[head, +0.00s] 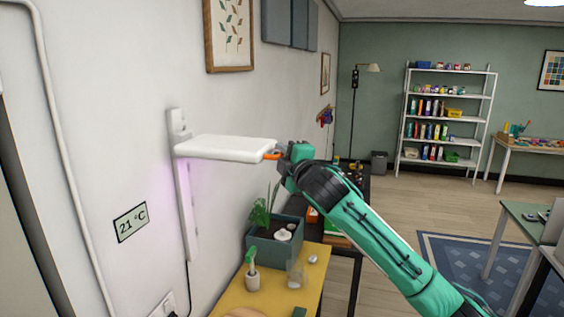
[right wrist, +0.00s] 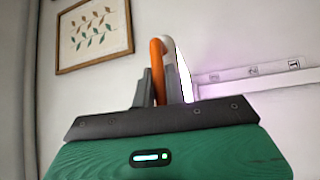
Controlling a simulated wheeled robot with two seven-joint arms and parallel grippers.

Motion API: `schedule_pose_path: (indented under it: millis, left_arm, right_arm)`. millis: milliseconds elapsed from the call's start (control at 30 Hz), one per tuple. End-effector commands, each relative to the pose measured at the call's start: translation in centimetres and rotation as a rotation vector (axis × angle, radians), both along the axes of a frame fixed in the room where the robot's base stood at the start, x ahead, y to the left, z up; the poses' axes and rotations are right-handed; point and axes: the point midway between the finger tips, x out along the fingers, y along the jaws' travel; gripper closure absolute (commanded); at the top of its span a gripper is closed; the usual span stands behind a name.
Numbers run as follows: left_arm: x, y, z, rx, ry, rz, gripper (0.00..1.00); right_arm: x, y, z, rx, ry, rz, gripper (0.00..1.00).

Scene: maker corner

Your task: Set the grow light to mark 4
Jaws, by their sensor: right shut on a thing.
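The grow light (head: 225,148) is a white flat panel sticking out from a vertical white rail (head: 186,205) on the left wall. It sits near the rail's upper end, with a purple glow below it. An orange handle (head: 272,155) is at the panel's outer end. My right gripper (head: 285,157) is at this handle. In the right wrist view, its fingers are shut on the orange handle (right wrist: 158,70). The rail (right wrist: 260,73) shows sideways there with several marks; the numerals are too small to read surely. My left gripper is not in view.
Below the light, a planter (head: 262,243) with plants stands on a yellow-topped table (head: 225,302), beside a small potted cactus (head: 252,278) and a glass. A framed leaf picture (head: 229,35) hangs above. Open floor lies to the right, before a white shelf (head: 448,118).

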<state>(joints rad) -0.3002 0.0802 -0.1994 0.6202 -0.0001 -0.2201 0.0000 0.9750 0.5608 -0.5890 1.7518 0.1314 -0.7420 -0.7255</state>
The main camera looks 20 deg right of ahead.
Motion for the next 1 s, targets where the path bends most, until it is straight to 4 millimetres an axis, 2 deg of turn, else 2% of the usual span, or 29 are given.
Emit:
schedule_pose_path:
  millis: [33,200,667,700,800,1000]
  left_arm:
    - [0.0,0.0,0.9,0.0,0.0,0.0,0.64]
    - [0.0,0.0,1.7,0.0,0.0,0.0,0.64]
    - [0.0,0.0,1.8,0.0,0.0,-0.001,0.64]
    - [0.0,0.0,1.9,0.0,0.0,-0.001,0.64]
    - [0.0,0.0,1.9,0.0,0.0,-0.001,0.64]
    - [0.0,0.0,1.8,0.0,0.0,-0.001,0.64]
  right_arm:
    - [0.0,0.0,1.3,0.0,-0.003,-0.001,1.0]
    - [0.0,0.0,2.6,-0.001,-0.001,0.0,1.0]
    - [0.0,-0.1,3.3,0.001,-0.007,-0.002,1.0]
    - [0.0,-0.1,3.3,0.001,-0.007,-0.002,0.85]
    - [0.0,-0.1,3.3,0.001,-0.007,-0.001,0.66]
    - [0.0,0.0,3.1,0.001,-0.003,0.0,0.66]
